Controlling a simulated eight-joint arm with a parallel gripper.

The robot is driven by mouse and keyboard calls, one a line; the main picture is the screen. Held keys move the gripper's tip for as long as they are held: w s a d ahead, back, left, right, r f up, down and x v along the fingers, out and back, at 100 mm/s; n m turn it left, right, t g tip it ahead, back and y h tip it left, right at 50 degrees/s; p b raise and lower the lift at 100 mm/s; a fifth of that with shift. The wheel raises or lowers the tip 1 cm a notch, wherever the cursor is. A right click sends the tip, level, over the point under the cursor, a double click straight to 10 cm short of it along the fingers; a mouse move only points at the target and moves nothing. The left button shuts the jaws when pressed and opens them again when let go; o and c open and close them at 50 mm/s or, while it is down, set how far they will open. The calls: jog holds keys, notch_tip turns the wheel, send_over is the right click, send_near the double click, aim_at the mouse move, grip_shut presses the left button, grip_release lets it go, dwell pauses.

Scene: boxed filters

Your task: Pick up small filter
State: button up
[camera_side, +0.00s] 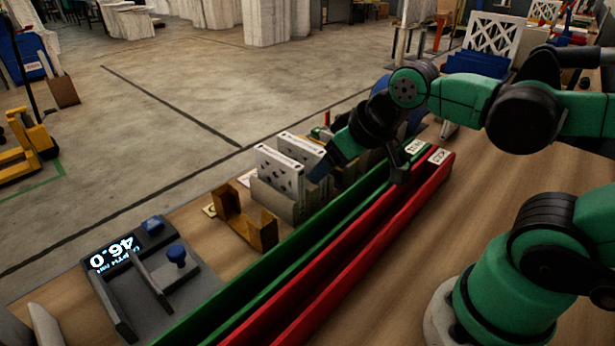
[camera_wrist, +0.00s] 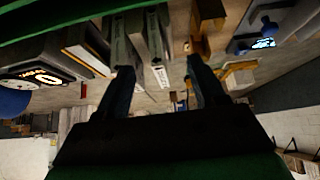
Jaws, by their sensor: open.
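Two white boxed filters stand upright in a grey holder (camera_side: 272,199) in the side view, a nearer filter (camera_side: 279,174) with a dotted face and a farther filter (camera_side: 300,148) just behind it. I cannot tell which one is the small filter. My gripper (camera_side: 321,168) is beside their right edges, angled down to the left, partly hiding what is behind it. In the wrist view my gripper (camera_wrist: 158,67) is open, its two dark fingers apart. Thin upright pieces, including a pale-edged one (camera_wrist: 159,72), show between or near the fingertips; contact cannot be told.
A brown bracket (camera_side: 246,218) stands left of the holder. A long green channel (camera_side: 273,270) and red channel (camera_side: 344,273) run beside the row. Bare table lies right of the red channel.

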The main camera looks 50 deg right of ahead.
jog(key=w+r+g, duration=0.2)
jog(key=w+g, duration=0.1)
jog(key=w, duration=0.3)
jog(key=g, duration=0.4)
send_over(278, 169)
jog(key=d, duration=0.1)
jog(key=f, duration=0.4)
jog(key=shift+w, duration=0.4)
jog(key=shift+w+f, duration=0.25)
jog(key=shift+f, duration=2.8)
grip_shut()
